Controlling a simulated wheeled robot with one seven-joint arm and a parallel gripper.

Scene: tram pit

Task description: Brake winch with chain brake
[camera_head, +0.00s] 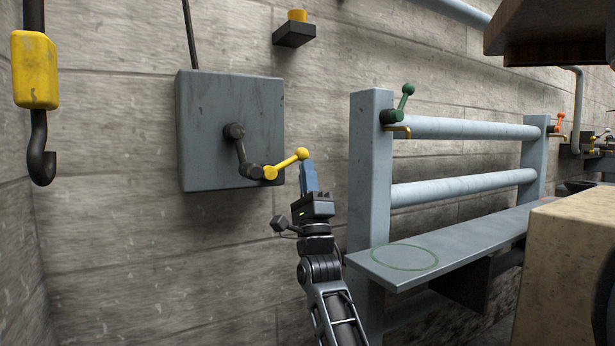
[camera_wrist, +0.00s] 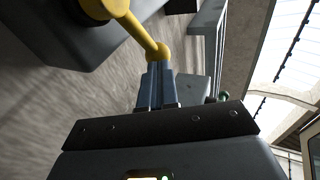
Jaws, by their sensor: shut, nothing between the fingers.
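The winch is a grey box (camera_head: 215,125) on the block wall, with a dark crank arm (camera_head: 240,152) on its front. A yellow handle (camera_head: 285,165) sticks out from the crank's lower end to the right and ends in a ball knob (camera_head: 302,154). My gripper (camera_head: 308,170) is just right of and below the knob, its blue fingers pointing up. In the wrist view the shut fingers (camera_wrist: 158,75) end right at the yellow knob (camera_wrist: 162,52); I cannot tell whether they touch it. A dark hook (camera_head: 42,150) under a yellow block (camera_head: 35,70) hangs at the left.
A rail frame (camera_head: 370,150) with a green lever (camera_head: 403,102) stands to the right. Its shelf (camera_head: 470,240) bears a green ring mark (camera_head: 404,257). A yellow button (camera_head: 297,16) sits on the wall above. A beige block (camera_head: 570,260) fills the lower right.

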